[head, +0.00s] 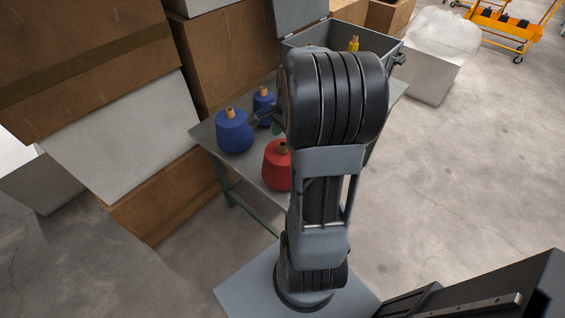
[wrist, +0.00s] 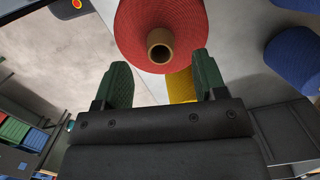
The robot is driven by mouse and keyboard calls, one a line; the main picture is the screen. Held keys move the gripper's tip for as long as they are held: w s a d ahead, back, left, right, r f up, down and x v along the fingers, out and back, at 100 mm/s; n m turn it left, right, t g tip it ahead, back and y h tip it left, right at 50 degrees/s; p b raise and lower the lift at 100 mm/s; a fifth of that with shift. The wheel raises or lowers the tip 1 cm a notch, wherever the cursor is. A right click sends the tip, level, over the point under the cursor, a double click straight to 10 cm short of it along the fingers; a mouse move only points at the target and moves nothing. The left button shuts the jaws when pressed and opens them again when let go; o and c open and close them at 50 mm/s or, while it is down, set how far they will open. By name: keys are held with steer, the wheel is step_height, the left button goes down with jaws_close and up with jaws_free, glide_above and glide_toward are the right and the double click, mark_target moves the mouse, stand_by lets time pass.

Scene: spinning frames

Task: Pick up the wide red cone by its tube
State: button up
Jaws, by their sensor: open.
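The red cone (head: 277,168) stands on the table in the head view, its right side hidden by my arm. Its brown tube (head: 283,147) shows at the top. In the wrist view the red cone (wrist: 190,25) fills the top middle, with the open end of its tube (wrist: 160,45) facing the camera. My gripper (wrist: 163,76) is open and empty, its two green fingers apart. The tube appears just above the gap between the fingertips and is not held. In the head view my arm mostly hides the gripper.
Two blue cones, one larger (head: 234,137) and one smaller (head: 262,101), stand on the table (head: 208,133) near the red one. A yellow cone (head: 353,45) shows in a grey open box (head: 303,42) behind my arm. Cardboard boxes (head: 215,55) stand left and behind.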

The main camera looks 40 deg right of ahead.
mark_target(283, 143)
steer(key=f, duration=0.4)
steer(key=shift+a, duration=0.35)
jaws_close()
steer(key=shift+w+r, duration=0.1)
stand_by(0.5)
